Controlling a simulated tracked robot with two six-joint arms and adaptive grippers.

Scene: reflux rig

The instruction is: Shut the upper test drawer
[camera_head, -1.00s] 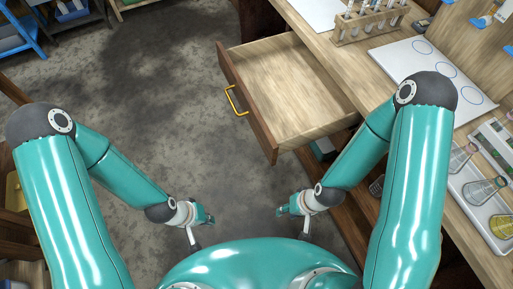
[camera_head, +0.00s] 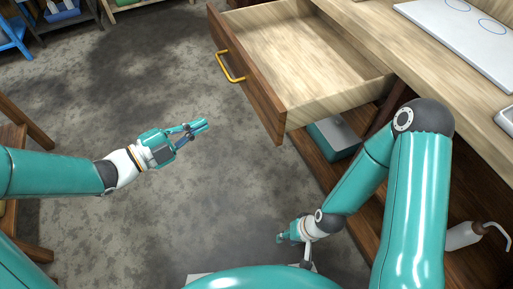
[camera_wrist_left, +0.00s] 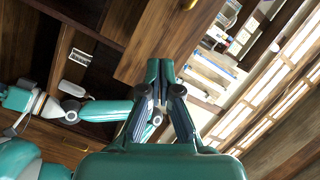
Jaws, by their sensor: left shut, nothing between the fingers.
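The upper test drawer (camera_head: 250,85) stands pulled well out from the wooden bench in the head view. Its inside is bare, and its dark brown front carries a yellow handle (camera_head: 230,67). My left gripper (camera_head: 204,125) is shut and empty, over the floor in front of the drawer, apart from the front and nearer to me than the handle. In the left wrist view the closed fingers (camera_wrist_left: 160,66) point toward the brown drawer front (camera_wrist_left: 165,40). My right gripper (camera_head: 281,238) hangs low near my body; its fingers are too small to read.
The bench top (camera_head: 400,50) holds a white board (camera_head: 470,35) at the upper right. A grey-topped box (camera_head: 335,138) and a white wash bottle (camera_head: 463,236) sit on the lower shelf. The floor left of the drawer is clear. A wooden piece of furniture (camera_head: 15,140) stands at the left edge.

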